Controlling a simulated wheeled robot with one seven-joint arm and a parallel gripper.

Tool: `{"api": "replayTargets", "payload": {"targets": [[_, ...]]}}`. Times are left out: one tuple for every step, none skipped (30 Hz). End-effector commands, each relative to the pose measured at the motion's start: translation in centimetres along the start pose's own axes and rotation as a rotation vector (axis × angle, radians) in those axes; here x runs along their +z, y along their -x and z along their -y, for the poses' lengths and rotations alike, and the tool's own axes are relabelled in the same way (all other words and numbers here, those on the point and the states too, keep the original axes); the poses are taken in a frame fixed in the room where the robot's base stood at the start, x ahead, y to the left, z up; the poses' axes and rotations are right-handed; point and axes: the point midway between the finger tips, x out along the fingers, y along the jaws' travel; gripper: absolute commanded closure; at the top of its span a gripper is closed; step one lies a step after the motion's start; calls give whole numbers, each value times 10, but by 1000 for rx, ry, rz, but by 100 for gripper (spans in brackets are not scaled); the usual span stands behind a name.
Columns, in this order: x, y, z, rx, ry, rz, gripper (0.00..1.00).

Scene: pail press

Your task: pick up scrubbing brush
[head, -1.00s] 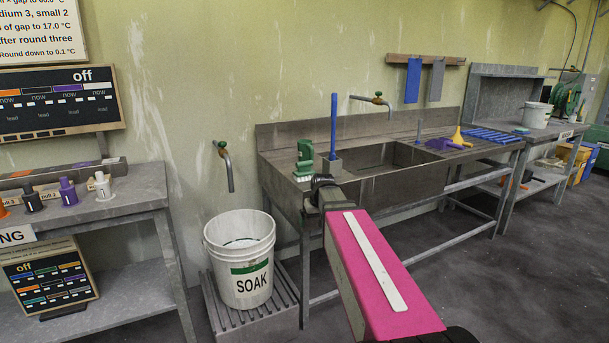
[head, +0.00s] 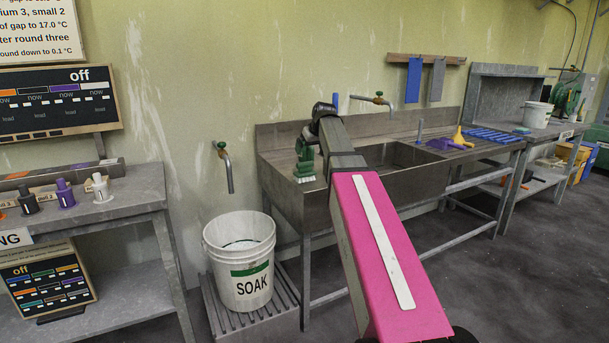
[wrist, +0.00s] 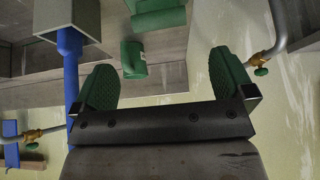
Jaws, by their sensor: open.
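The scrubbing brush (head: 304,160), green with pale bristles at its foot, stands on the left end of the metal sink bench. In the wrist view its green body (wrist: 133,60) shows beyond my fingers, in the gap between them and nearer the left finger. My gripper (wrist: 166,85) is open, with green ribbed pads and nothing between them. The brush appears apart from the pads. In the head view my wrist is above and just right of the brush, and my fingers are hard to make out there.
A blue rod (wrist: 70,85) stands in a grey holder (wrist: 68,18) close beside my left finger in the wrist view. A tap (head: 378,99) sticks out from the wall above the sink (head: 405,175). A white SOAK pail (head: 240,262) stands lower left.

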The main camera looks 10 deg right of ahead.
Motion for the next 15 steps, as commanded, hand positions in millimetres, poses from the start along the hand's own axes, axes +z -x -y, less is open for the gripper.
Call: {"api": "replayTargets", "payload": {"targets": [[0,-7,0,-1,0,2,0],[0,-11,0,0,0,2,0],[0,-18,0,0,0,1,0],[0,-22,0,0,0,2,0],[0,-27,0,-1,0,2,0],[0,-33,0,0,0,2,0],[0,-36,0,0,0,2,0],[0,-40,0,0,0,1,0],[0,-43,0,0,0,1,0],[0,-45,0,0,0,1,0],[0,-46,0,1,0,1,0],[0,-48,0,1,0,1,0],[0,-50,0,1,-1,1,0],[0,-52,0,0,-1,1,0],[0,-55,0,0,-1,2,0]]}}
